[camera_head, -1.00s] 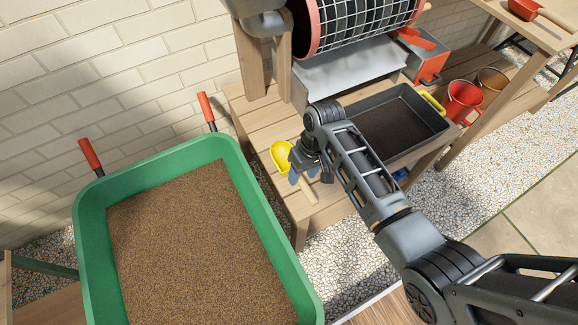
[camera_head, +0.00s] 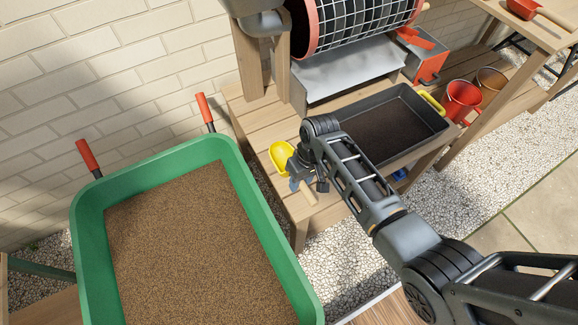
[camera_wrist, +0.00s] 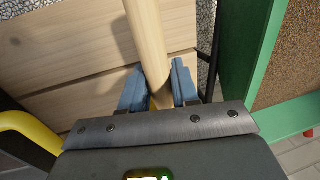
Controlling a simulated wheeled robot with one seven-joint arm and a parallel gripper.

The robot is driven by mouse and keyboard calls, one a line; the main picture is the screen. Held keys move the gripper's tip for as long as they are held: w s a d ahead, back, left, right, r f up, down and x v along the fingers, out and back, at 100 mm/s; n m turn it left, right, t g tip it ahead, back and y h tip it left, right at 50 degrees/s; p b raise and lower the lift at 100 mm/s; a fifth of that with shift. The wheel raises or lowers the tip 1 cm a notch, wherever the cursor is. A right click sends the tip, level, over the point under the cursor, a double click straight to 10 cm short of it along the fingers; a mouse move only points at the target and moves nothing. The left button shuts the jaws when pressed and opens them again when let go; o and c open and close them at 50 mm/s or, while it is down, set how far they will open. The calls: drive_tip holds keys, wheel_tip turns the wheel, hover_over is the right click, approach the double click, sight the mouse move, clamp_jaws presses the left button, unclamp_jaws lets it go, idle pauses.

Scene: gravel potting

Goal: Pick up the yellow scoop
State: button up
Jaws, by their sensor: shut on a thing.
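The yellow scoop (camera_head: 282,156) lies on the wooden bench (camera_head: 262,122), near its left end, with its wooden handle (camera_head: 309,193) pointing toward the bench's front edge. My gripper (camera_head: 297,182) is at the handle, just in front of the yellow bowl. In the wrist view the pale round handle (camera_wrist: 150,45) runs between the blue fingers of my gripper (camera_wrist: 158,88), which are shut on it. I cannot tell whether the scoop is clear of the bench.
A green wheelbarrow (camera_head: 235,160) full of brown gravel stands close on the left. A dark tray (camera_head: 440,122) of soil sits right of my gripper, under a mesh drum (camera_head: 355,25). A red bucket (camera_head: 462,98) stands further right.

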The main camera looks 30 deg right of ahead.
clamp_jaws()
drive_tip(key=shift+r, duration=0.1)
drive_tip(key=shift+r, duration=0.55)
wheel_tip(320, 180, up, 3)
drive_tip(key=shift+w+f+p, duration=0.1)
drive_tip(key=shift+f+p, duration=0.05)
drive_tip(key=shift+p, duration=0.3)
drive_tip(key=s+d+r, duration=0.3)
drive_tip(key=d+r, duration=0.4)
drive_tip(key=d, duration=0.4)
drive_tip(key=shift+d+p, duration=0.15)
drive_tip(key=shift+p, duration=0.2)
